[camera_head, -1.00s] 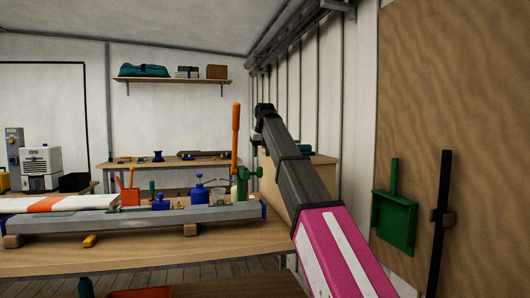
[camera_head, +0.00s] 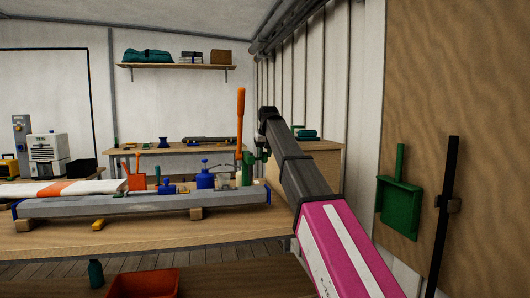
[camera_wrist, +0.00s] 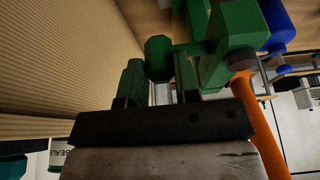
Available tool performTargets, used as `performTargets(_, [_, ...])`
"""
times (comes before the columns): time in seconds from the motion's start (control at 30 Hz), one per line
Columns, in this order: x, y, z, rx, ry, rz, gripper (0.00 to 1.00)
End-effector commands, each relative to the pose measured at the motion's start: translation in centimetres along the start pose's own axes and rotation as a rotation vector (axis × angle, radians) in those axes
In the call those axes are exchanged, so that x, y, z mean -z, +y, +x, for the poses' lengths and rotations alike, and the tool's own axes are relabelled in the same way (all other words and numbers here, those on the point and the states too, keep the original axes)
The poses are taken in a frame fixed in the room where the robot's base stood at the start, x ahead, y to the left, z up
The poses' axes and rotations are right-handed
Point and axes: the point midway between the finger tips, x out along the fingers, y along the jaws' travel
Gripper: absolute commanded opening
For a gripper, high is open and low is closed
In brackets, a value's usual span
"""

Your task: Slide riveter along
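The riveter (camera_head: 247,172) is a green tool with a tall orange lever (camera_head: 240,120). It stands upright at the right end of the long grey spar (camera_head: 140,205). In the wrist view its green body (camera_wrist: 230,35) is at top right, and a green many-sided knob (camera_wrist: 158,58) sticks out towards my gripper (camera_wrist: 160,72). The two fingers lie on either side of this knob near their tips. Whether they press on it or stand slightly apart is not clear. In the head view my gripper is small beside the riveter, partly hidden by my arm.
The spar rests on wooden blocks (camera_head: 196,213) on a bench (camera_head: 150,238). A ribbed wall is close on the right.

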Motion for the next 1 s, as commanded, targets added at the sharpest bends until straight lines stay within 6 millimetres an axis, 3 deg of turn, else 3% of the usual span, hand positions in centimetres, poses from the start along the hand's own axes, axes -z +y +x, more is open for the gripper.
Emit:
performTargets(0.93, [-0.2, 1.4, 0.2, 0.0, -0.005, 0.0, 0.09])
performTargets(0.97, [-0.2, 1.4, 0.2, 0.0, -0.005, 0.0, 0.33])
performTargets(1.0, [-0.2, 1.3, 0.2, 0.0, -0.005, 0.0, 0.46])
